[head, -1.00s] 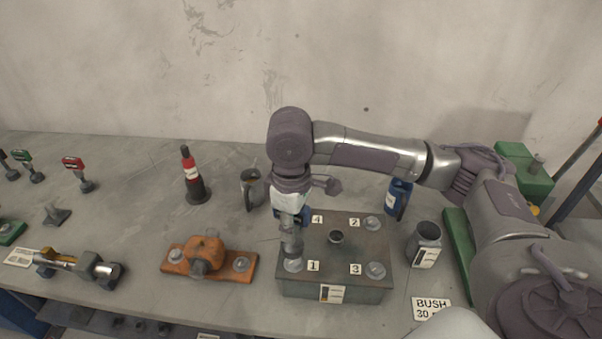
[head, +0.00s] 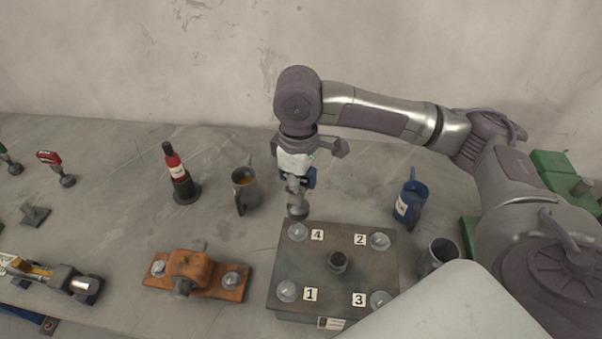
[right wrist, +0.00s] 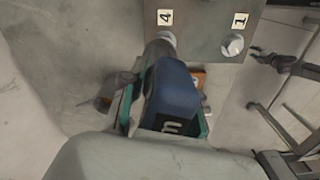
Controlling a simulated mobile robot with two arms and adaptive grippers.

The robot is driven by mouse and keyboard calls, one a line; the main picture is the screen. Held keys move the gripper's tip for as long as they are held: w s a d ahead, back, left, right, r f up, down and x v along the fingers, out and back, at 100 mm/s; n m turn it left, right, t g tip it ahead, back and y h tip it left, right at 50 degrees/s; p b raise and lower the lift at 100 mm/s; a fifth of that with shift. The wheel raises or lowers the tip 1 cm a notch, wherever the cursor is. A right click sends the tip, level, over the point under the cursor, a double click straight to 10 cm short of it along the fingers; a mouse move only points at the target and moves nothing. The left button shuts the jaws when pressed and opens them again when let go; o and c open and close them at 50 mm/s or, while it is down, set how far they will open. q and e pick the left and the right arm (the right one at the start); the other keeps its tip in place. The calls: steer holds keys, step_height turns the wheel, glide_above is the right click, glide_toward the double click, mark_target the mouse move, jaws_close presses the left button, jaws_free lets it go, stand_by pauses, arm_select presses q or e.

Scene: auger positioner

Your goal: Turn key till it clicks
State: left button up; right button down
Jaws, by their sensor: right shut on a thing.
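My right gripper (head: 296,178) is shut on a blue-bodied key with a silver socket, pointing down. The key's socket (head: 298,205) is just beyond bolt 4 (head: 298,232) in the head view and looks raised clear of it. In the right wrist view the key's blue body (right wrist: 172,95) is between the green-edged fingers (right wrist: 165,118), its socket by label 4. The grey block (head: 318,250) has bolt 1 (head: 287,291), bolt 2 (head: 380,242) and bolt 3 (head: 381,300) at its other corners. My left gripper is out of view.
An orange clamp block (head: 190,270) lies left of the grey block. A blue mug (head: 412,203) and a grey cup (head: 441,254) stand to the right.

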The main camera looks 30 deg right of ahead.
mark_target(298, 207)
steer(key=shift+s+a+r, duration=0.2)
steer(key=shift+s+a, duration=0.05)
steer(key=shift+s, duration=0.05)
steer(key=shift+s+a+r, duration=0.15)
steer(key=shift+s+a, duration=0.1)
steer(key=shift+s, duration=0.05)
steer(key=shift+w, duration=0.1)
steer(key=shift+w+d+p, duration=0.2)
steer(key=shift+d+p, duration=0.05)
steer(key=shift+p, duration=0.55)
step_height(298, 207, down, 2)
steer(key=shift+s+a, duration=0.1)
steer(key=shift+s, duration=0.05)
steer(key=shift+f, duration=1.65)
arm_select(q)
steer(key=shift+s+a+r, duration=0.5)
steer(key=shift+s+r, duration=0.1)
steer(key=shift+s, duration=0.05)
arm_select(e)
steer(key=shift+f, duration=0.2)
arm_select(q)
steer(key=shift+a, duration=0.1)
